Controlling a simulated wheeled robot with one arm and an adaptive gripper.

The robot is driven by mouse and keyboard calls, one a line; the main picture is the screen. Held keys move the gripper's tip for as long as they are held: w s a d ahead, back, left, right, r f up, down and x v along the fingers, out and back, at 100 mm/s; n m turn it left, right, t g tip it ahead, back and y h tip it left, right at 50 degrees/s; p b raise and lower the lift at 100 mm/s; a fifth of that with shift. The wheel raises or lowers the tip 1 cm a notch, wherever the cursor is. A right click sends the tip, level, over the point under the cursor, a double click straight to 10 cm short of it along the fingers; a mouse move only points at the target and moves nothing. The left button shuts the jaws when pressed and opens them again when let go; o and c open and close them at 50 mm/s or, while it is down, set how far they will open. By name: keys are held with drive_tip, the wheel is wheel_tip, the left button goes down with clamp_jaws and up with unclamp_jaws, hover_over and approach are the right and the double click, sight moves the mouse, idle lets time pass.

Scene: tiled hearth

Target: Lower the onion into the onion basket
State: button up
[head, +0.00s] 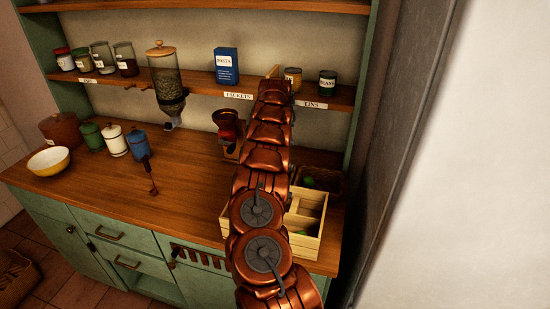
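My copper arm runs up the middle of the head view, over the counter towards the shelf. My gripper is hidden beyond the arm's far end, so its fingers do not show. No onion can be made out. A woven basket (14,282) stands on the floor at the lower left, cut by the picture edge. A dark basket (329,180) sits at the counter's right end with something green in it. I cannot tell which one is the onion basket.
A wooden crate (314,240) with compartments stands at the counter's right, partly behind my arm. A yellow bowl (48,161), canisters (115,141) and a glass dispenser (167,85) are to the left. The counter's (105,190) left front is clear.

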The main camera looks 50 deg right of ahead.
drive_tip(key=shift+f, duration=0.15)
idle(0.3)
drive_tip(key=o, duration=1.3)
drive_tip(key=shift+d+r, duration=0.15)
drive_tip(key=shift+r, duration=3.55)
drive_tip(key=shift+s, duration=0.1)
